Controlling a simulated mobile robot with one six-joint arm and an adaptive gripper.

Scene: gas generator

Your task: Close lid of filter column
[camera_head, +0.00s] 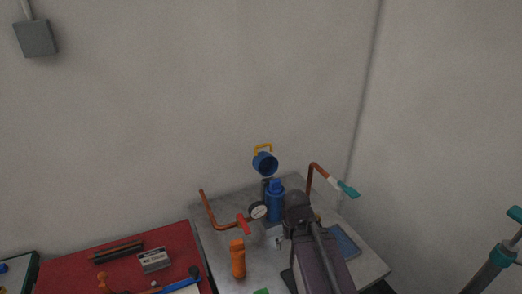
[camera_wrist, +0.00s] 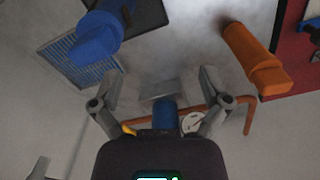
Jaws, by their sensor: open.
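The filter column (camera_head: 275,206) is a blue upright cylinder near the back of the grey table. Its blue lid (camera_head: 265,164) with a yellow handle (camera_head: 264,148) stands raised above and behind it, open. In the wrist view, a blue part of the column (camera_wrist: 164,112) shows beyond the fingers, partly hidden by my gripper body. A bit of yellow (camera_wrist: 128,130) shows beside it. My gripper (camera_wrist: 160,86) is open with nothing between its fingers. In the head view my arm is at the column's right; the fingertips cannot be made out.
A pressure gauge (camera_head: 258,211) and copper pipe with red handle (camera_head: 243,224) stand left of the column. An orange cylinder (camera_head: 238,260) stands in front; another blue object (camera_wrist: 97,38) shows in the wrist view.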

